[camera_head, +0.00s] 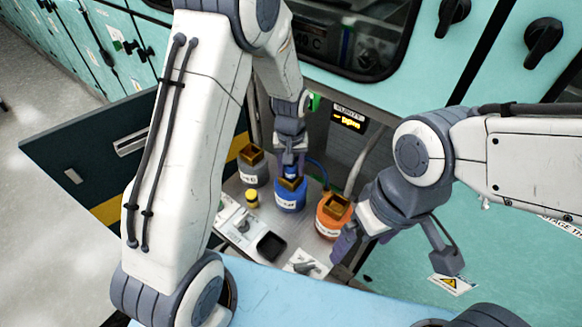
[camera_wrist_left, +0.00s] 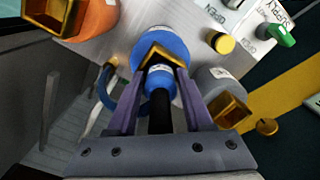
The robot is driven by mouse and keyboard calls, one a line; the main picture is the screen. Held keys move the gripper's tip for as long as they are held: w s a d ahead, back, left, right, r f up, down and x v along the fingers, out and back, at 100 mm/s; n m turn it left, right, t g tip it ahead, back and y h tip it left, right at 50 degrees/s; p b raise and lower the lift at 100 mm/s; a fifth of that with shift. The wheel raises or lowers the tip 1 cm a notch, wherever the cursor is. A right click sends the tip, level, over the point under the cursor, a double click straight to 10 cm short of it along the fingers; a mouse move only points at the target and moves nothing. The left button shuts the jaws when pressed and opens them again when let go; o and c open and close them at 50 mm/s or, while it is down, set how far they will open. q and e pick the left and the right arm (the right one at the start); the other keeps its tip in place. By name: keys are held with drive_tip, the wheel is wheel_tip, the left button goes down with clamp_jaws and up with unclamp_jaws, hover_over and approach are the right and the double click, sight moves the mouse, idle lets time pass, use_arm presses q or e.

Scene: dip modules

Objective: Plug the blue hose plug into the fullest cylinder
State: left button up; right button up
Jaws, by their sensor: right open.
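The blue hose plug (camera_head: 291,172) is between the fingers of my left gripper (camera_head: 291,160), which is shut on it. In the left wrist view the plug (camera_wrist_left: 159,78) has a blue body and a dark stem. It is at the gold square socket of the blue cylinder (camera_head: 290,200); I cannot tell how deep it sits. A grey cylinder (camera_head: 253,174) stands to the left and an orange cylinder (camera_head: 332,217) to the right, each with a gold socket on top. Fill levels are not readable. My right gripper (camera_head: 346,243) is open near the orange cylinder, its fingers partly hidden.
A yellow knob (camera_head: 252,198) and a black tray (camera_head: 270,246) are on the metal shelf. A green supply lever (camera_wrist_left: 281,35) shows in the left wrist view.

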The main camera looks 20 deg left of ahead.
use_arm(q)
drive_tip(key=shift+o, duration=0.8)
wheel_tip(320, 180, up, 12)
drive_tip(key=s+d+r+m, duration=0.1)
drive_tip(key=s+d+m, duration=0.2)
drive_tip(key=s, duration=0.5)
drive_tip(key=s+d+r+m, duration=0.2)
drive_tip(key=s+m, duration=0.2)
drive_tip(key=s, duration=0.4)
drive_tip(key=s+d+r+m+h, duration=0.1)
drive_tip(key=s+d+r+m, duration=0.1)
drive_tip(key=s, duration=0.6)
drive_tip(key=shift+s+d+m, duration=0.3)
drive_tip(key=shift+d+m, duration=0.5)
drive_tip(key=shift+d, duration=0.05)
drive_tip(key=shift+r, duration=0.1)
